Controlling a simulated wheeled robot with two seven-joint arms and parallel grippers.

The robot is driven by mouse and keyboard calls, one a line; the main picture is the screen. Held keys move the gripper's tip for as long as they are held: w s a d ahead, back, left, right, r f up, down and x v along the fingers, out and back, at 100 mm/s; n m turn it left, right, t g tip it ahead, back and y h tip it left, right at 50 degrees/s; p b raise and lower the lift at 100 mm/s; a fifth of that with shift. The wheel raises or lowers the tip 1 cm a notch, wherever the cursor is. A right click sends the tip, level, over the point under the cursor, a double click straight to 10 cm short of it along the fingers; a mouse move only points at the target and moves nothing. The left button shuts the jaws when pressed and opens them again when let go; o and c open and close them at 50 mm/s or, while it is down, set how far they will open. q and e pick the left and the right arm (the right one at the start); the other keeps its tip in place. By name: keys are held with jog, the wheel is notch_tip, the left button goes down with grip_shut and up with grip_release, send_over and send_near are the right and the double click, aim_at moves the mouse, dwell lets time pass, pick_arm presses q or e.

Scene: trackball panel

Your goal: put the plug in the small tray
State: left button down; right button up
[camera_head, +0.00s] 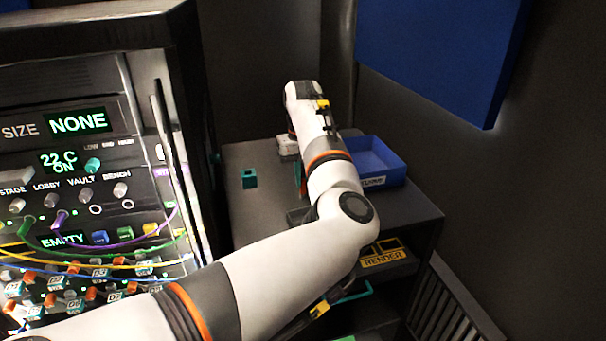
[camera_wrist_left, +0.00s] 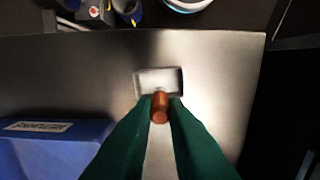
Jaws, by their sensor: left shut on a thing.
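The plug (camera_wrist_left: 160,106) is a small copper-orange cylinder, held between the green fingers of my left gripper (camera_wrist_left: 160,100) in the left wrist view. The small tray (camera_wrist_left: 146,84) is a shallow rectangle with a pale inside, near the table edge. The plug's far end overlaps the tray's lower rim in that view; I cannot tell whether it touches. In the head view, a dark part of the tray (camera_head: 297,216) shows beside my arm. Only a teal sliver of my left gripper (camera_head: 299,174) shows there, and the plug is hidden. My right gripper is in neither view.
A blue bin (camera_head: 396,175) with a label stands right of my arm; it also shows in the left wrist view (camera_wrist_left: 60,150). A teal block (camera_head: 249,178) and a whitish item (camera_head: 287,146) are on the table. A rack panel with cables (camera_head: 110,243) stands left.

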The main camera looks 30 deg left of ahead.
aim_at(303, 199)
pick_arm(q)
notch_tip(303, 199, down, 3)
jog(key=shift+w+r+b, duration=0.1)
jog(key=shift+r+b, duration=0.05)
jog(key=shift+b, duration=0.55)
jog(key=shift+f+b, duration=1.25)
jog(key=shift+f, duration=0.55)
jog(key=shift+f+b, duration=0.6)
jog(key=shift+b, duration=0.05)
dwell(0.3)
jog(key=c, duration=1.3)
grip_release()
jog(key=shift+c, duration=0.2)
notch_tip(303, 199, up, 12)
jog(key=shift+r+b, duration=0.1)
jog(key=shift+b, duration=0.95)
